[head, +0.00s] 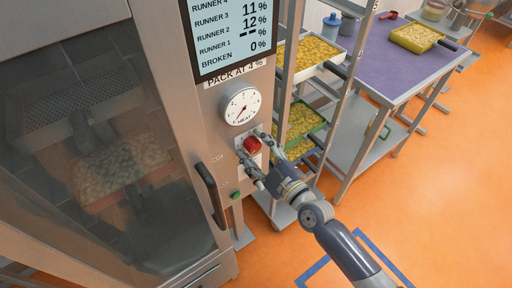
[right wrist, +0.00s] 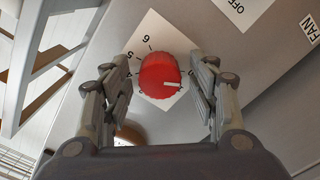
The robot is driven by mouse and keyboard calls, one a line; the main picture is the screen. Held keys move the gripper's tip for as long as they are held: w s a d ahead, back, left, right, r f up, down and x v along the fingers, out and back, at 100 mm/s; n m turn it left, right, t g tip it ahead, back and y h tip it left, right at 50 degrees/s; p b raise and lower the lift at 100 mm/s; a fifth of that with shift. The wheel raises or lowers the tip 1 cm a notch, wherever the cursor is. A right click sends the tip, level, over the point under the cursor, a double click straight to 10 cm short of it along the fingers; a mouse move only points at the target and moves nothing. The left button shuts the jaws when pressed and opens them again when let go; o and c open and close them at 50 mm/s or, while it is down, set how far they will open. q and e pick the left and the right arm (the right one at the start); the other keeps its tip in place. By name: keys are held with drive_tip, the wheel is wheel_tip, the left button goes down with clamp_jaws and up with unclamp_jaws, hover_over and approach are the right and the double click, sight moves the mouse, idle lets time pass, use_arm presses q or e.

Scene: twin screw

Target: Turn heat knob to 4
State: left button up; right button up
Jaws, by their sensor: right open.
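The red heat knob (head: 252,145) sits on the machine's front panel, below a round white dial marked HEAT (head: 241,106). In the right wrist view the knob (right wrist: 158,72) is on a white number plate (right wrist: 152,30), with a 6 and a 5 readable. A white mark on the knob points to the right of that picture; the number there is hidden by a finger. My right gripper (right wrist: 164,88) is open, with one finger on each side of the knob. I cannot tell whether either finger touches it. My left gripper is not in view.
A screen (head: 232,35) with runner percentages is above the dial. A black door handle (head: 209,194) is left of my right gripper, and a green button (head: 236,195) is below. A rack with trays of yellow pieces (head: 304,121) stands close on the right.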

drive_tip(key=c, duration=1.1)
drive_tip(key=shift+o, duration=0.2)
